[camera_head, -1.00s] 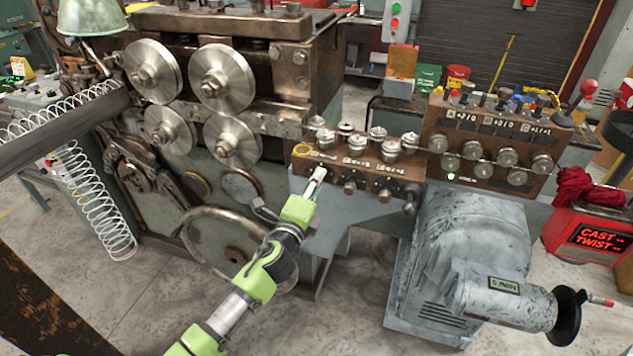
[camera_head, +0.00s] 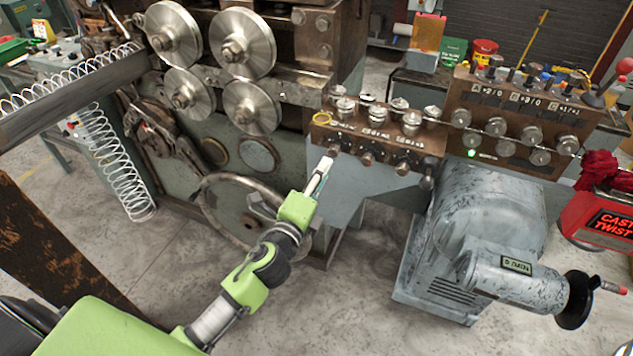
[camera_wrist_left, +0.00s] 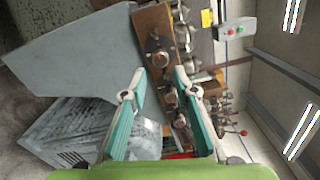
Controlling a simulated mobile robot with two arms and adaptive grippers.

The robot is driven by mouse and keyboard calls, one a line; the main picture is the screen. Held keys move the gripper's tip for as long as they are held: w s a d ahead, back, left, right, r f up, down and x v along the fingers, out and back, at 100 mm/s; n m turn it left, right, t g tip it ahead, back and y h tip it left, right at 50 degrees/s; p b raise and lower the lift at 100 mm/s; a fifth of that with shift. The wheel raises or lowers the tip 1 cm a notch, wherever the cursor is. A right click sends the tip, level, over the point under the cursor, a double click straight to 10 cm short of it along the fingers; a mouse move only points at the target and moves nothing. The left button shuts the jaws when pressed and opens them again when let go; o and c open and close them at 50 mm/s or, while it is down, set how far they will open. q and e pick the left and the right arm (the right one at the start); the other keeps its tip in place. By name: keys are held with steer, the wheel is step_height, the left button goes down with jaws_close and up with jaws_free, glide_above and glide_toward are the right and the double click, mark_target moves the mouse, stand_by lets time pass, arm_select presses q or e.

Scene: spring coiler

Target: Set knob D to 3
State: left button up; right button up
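A brown control panel (camera_head: 322,130) carries a row of dark knobs on its front under small white markings. Its letters are too blurred to tell which knob is D. The leftmost front knob (camera_head: 335,149) is just above my left gripper (camera_head: 324,166), which appears in front of the panel's lower left edge. In the left wrist view the fingers of the left gripper (camera_wrist_left: 160,78) are apart and empty. A dark knob (camera_wrist_left: 160,58) appears between and beyond the fingertips there; I see no contact. My right gripper is in neither view.
A second brown panel (camera_head: 455,105) with metal knobs and a green light stands right. A grey motor housing (camera_head: 490,215) with a crank (camera_head: 575,300) is below. The coiler's rollers (camera_head: 248,45) and handwheel (camera_head: 235,205) are left.

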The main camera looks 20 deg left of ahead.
arm_select(q)
steer(key=s, duration=0.3)
steer(key=shift+s, duration=0.1)
stand_by(0.4)
steer(key=s+a+f+n+g, duration=0.1)
steer(key=s+f+n+g, duration=0.25)
steer(key=f, duration=0.85)
steer(key=s+a+f+n+g, duration=0.15)
steer(key=s+f, duration=0.35)
steer(key=f, duration=0.8)
steer(key=s+a+f+n+g, duration=0.1)
steer(key=s+f+n+g, duration=0.3)
steer(key=f, duration=0.8)
steer(key=s+f+n+g, duration=0.2)
steer(key=s+f, duration=0.5)
steer(key=s, duration=0.5)
steer(key=s+f+n+g, duration=0.3)
steer(key=s+f, duration=0.4)
steer(key=s, duration=0.5)
steer(key=s+f+n+g, duration=0.3)
steer(key=s+f, duration=0.4)
steer(key=s, duration=0.5)
steer(key=shift+n+y, duration=0.3)
steer(key=shift+n, duration=0.4)
steer(key=shift+f, duration=0.1)
